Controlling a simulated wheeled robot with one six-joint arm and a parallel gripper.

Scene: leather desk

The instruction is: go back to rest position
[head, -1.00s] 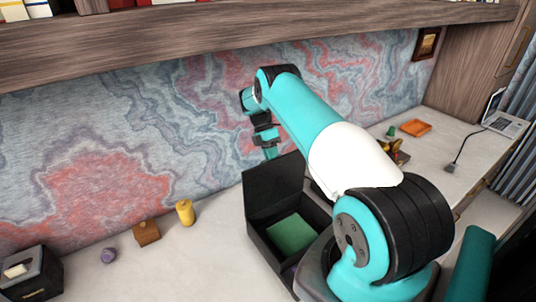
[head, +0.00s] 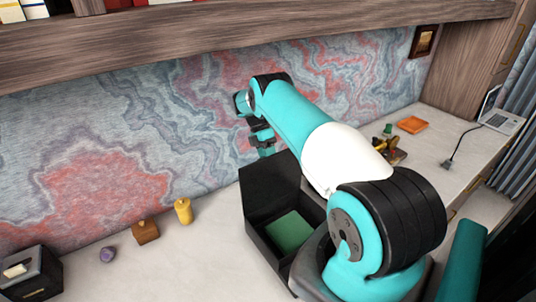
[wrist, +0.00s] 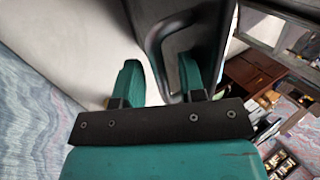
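My gripper (wrist: 158,80) shows in the wrist view with its two teal fingers apart and nothing between them. A pale surface and a dark panel with a curved handle lie beyond the fingers. In the head view my gripper (head: 265,150) hangs at the end of my teal and white arm, near the marbled wall and above the back of a black open box.
The black box (head: 262,232) has a green pad (head: 289,231) inside. A yellow cylinder (head: 183,211), brown block (head: 145,231), purple object (head: 107,255) and tissue box (head: 33,273) stand left. A shelf (head: 240,38) runs overhead.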

